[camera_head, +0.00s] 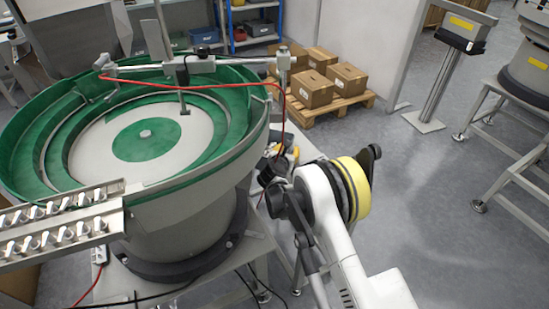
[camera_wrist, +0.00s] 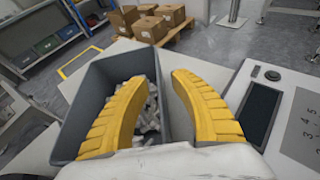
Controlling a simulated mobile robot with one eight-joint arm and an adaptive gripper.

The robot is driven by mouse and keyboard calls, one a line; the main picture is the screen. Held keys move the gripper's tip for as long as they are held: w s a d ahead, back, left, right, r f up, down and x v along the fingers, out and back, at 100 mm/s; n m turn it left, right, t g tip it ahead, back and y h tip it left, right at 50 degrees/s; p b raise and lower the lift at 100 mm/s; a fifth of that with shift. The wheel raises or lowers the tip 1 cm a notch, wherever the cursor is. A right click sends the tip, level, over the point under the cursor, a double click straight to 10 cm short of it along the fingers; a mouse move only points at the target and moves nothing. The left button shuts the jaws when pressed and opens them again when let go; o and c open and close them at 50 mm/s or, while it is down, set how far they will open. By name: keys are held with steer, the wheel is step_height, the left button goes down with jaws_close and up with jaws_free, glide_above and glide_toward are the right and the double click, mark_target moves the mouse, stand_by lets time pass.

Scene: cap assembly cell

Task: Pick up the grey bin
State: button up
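The grey bin (camera_wrist: 78,112) fills the left middle of the wrist view, open at the top, with many small pale grey parts inside. My gripper (camera_wrist: 168,72) is open, with two curved yellow ribbed fingers spread apart. The left finger overlaps the bin's opening in the picture; the right finger is at the bin's right side. Nothing is clasped between them, and I cannot tell whether either touches the bin. In the head view I cannot make out the bin, and my gripper is mostly hidden beyond the bowl feeder and my arm.
A green-lined bowl feeder (camera_head: 225,150) with a parts rail (camera_head: 60,228) fills the left of the head view. Cardboard boxes (camera_head: 312,88) stand on a pallet (camera_head: 350,103) behind. A dark panel (camera_wrist: 259,112) lies right of my gripper. Open floor (camera_head: 420,190) is at right.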

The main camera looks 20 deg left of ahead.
steer(key=shift+w+f, duration=0.1)
steer(key=shift+w, duration=0.25)
jaws_close()
